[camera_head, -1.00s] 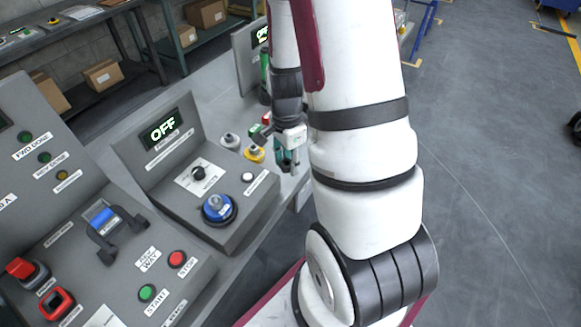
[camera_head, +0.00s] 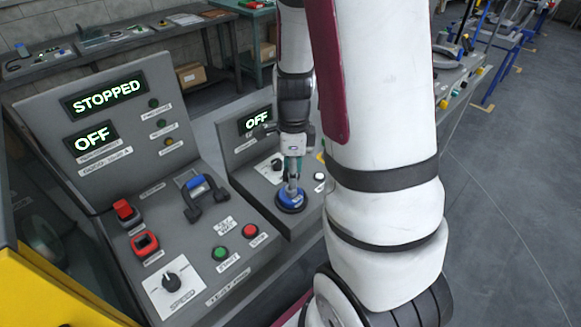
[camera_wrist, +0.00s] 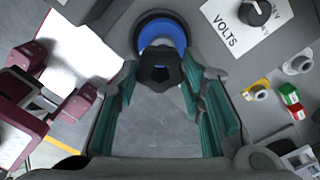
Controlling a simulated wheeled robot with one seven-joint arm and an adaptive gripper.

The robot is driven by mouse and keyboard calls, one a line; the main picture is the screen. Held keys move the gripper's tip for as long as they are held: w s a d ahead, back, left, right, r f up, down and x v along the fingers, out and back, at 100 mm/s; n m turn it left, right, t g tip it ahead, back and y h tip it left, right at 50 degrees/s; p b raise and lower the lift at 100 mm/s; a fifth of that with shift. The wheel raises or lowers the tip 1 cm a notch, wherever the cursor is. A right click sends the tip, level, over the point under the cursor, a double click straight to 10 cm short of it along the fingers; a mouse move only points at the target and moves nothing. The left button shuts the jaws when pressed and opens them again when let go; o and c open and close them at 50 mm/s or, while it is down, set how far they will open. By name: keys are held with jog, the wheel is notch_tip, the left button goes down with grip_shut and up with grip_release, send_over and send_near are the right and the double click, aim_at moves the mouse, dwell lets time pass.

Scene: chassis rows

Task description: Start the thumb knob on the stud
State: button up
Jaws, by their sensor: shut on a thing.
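A dark, lobed thumb knob (camera_wrist: 160,72) sits between the teal-padded fingertips of my gripper (camera_wrist: 157,80) in the wrist view; my gripper is shut on it. Just beyond the knob is a round blue fixture (camera_wrist: 162,35) with a black rim, partly covered by the knob. In the head view my gripper (camera_head: 292,174) points down directly above the blue fixture (camera_head: 290,199) on the sloped grey panel. The stud cannot be made out in either current view. I cannot tell whether the knob touches the fixture.
The VOLTS dial (camera_wrist: 252,12) and several small coloured buttons lie to the right in the wrist view. A nearer console (camera_head: 200,225) carries a blue-topped handle (camera_head: 197,188), red switches and start and stop buttons. A panel with an OFF display (camera_head: 254,121) stands behind the gripper.

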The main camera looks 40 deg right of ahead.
jog(key=n+p, duration=0.1)
jog(key=n, duration=0.4)
jog(key=n+p, duration=0.1)
jog(key=n, duration=0.9)
jog(key=shift+w+d+f+p, duration=0.1)
jog(key=shift+w+f+p, duration=0.05)
jog(key=shift+w+p, duration=0.2)
jog(key=shift+f+b, duration=0.35)
jog(key=shift+f, duration=0.85)
dwell(0.4)
jog(key=m, duration=0.3)
jog(key=shift+s+m+b, duration=0.1)
jog(key=shift+m+b, duration=0.2)
jog(key=shift+b, duration=0.05)
jog(key=shift+s+m, duration=0.1)
jog(key=shift+m, duration=0.7)
